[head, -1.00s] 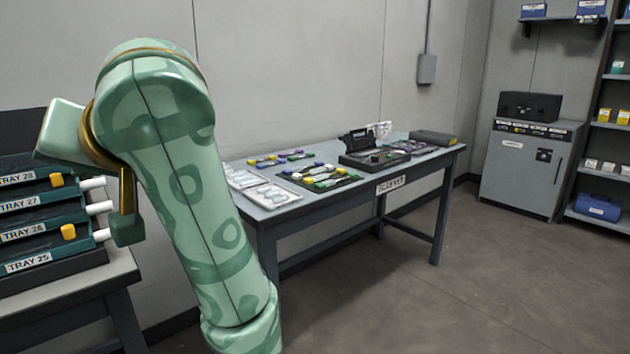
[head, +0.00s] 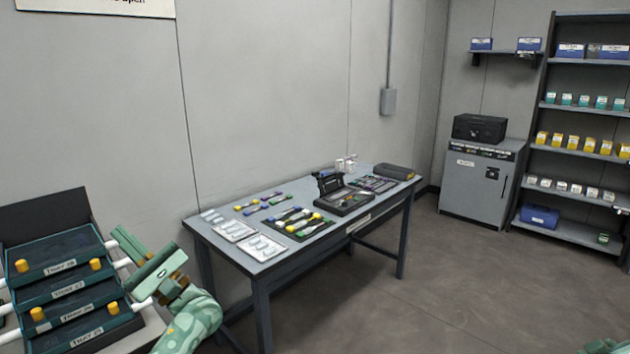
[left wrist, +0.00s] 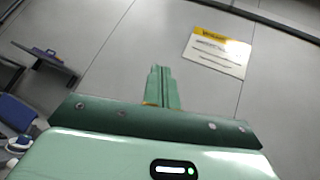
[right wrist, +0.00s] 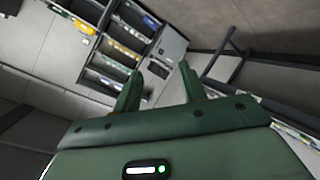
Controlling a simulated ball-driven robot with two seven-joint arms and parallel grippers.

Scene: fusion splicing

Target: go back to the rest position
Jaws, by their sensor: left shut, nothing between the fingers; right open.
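My left gripper (head: 124,240) is raised at the lower left of the head view, beside the right end of the tray stack. In the left wrist view its fingers (left wrist: 160,74) are pressed together with nothing between them, in front of bare wall. My right gripper (right wrist: 158,78) shows in the right wrist view with its two fingers apart and nothing between them. Only a small green piece of my right arm (head: 606,347) shows at the lower right of the head view.
A stack of labelled dark trays (head: 66,296) with yellow knobs stands at the left. The work table (head: 222,260) holds packets, coloured tools and an open black device (head: 342,197). A grey cabinet (head: 480,190) and shelves (head: 580,110) stand at right. The floor (head: 440,290) between is clear.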

